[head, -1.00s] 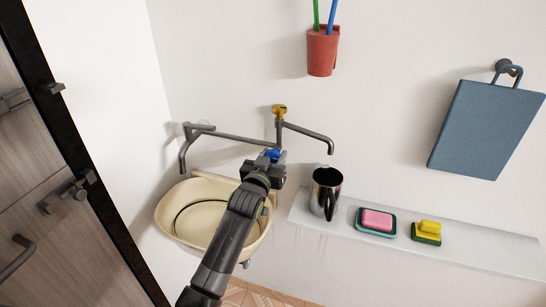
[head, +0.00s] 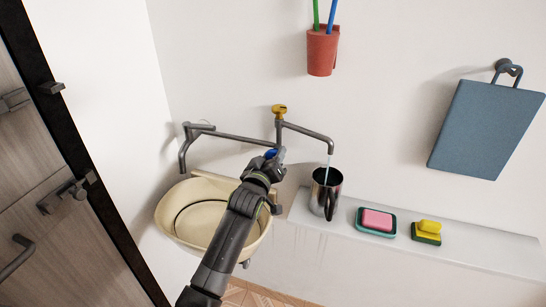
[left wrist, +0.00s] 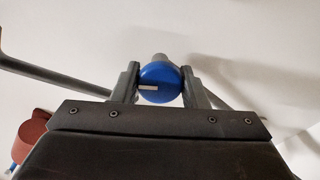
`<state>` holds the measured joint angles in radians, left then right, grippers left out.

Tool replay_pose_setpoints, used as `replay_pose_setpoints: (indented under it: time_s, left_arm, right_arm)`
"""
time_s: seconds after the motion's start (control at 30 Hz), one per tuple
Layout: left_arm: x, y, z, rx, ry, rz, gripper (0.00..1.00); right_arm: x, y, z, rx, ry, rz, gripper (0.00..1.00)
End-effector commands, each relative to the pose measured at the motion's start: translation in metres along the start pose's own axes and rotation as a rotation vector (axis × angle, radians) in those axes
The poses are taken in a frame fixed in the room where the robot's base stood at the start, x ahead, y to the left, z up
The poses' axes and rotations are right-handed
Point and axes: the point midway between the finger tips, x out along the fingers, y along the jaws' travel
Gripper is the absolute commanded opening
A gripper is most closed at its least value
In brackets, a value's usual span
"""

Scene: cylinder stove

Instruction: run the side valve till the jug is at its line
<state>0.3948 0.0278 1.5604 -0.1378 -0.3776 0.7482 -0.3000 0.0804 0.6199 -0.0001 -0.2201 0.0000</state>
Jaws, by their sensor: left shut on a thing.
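A steel jug (head: 318,203) stands upright on the shelf, under the end of the right spout (head: 312,134). A thin stream of water (head: 328,166) falls from that spout into the jug's mouth. The level inside and any line are not visible. My left gripper (head: 272,156) is at the pipe and shut on the blue valve knob (head: 270,153). In the left wrist view the blue knob (left wrist: 160,83) sits between both fingers, its white mark lying about level. A yellow knob (head: 279,109) tops the pipe. My right gripper is not in view.
A cream basin (head: 180,232) hangs below the left spout (head: 183,155). On the shelf (head: 348,238), right of the jug, are a pink soap (head: 377,220) in a teal dish and a yellow-green sponge (head: 427,233). A red cup (head: 321,52) and blue board (head: 487,130) hang above.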

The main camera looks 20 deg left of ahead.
Motion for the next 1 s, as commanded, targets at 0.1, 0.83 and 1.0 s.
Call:
replay_pose_setpoints:
  time_s: [0.1, 0.83, 1.0]
  left_arm:
    - [0.000, 0.000, 0.000, -0.003, 0.000, 0.000, 0.17]
    - [-0.002, 0.000, 0.000, -0.002, 0.000, 0.000, 0.57]
    - [-0.018, -0.001, 0.001, -0.003, 0.001, 0.000, 0.57]
  right_arm:
    - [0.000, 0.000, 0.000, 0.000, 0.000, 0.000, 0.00]
    - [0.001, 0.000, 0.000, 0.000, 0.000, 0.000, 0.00]
    - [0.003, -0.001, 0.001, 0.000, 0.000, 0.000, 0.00]
